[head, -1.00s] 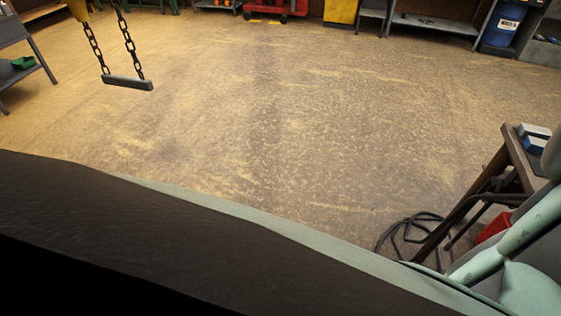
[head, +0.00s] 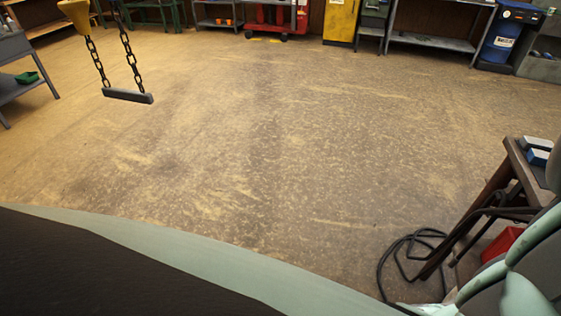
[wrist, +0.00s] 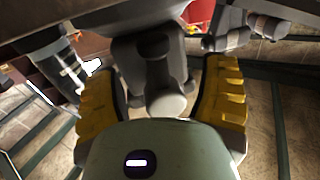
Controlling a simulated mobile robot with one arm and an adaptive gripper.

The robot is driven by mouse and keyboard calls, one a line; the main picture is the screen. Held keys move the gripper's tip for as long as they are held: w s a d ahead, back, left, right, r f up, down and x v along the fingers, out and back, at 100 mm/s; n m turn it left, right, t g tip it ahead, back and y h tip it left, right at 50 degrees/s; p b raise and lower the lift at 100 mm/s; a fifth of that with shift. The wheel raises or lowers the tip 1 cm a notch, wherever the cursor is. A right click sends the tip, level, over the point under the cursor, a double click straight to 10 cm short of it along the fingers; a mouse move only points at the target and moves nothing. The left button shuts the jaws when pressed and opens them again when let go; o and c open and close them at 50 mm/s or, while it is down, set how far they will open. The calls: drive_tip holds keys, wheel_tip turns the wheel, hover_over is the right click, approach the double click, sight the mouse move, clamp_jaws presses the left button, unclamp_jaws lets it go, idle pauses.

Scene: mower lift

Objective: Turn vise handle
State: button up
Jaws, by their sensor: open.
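My gripper (wrist: 160,78) shows in the wrist view with its two yellow ribbed fingers spread apart. Between the fingers is a dark grey metal part with a rounded end (wrist: 167,103), which looks like part of the vise. I cannot tell whether either finger touches it. A grey piece with a short cylindrical end (wrist: 268,27) shows at the upper right; I cannot tell whether it is the vise handle. My gripper's pale housing hides the lower middle. The head view shows neither the vise nor my gripper.
In the head view a hanging bar on chains (head: 127,96) is at the upper left. A wooden-legged table (head: 515,165) stands at the right, with a black hose (head: 400,250) on the floor beside it. A blue drum (head: 503,40) is at the back right. The middle floor is clear.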

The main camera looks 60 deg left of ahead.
drive_tip(key=shift+c, duration=0.3)
clamp_jaws()
drive_tip(key=shift+b, duration=0.45)
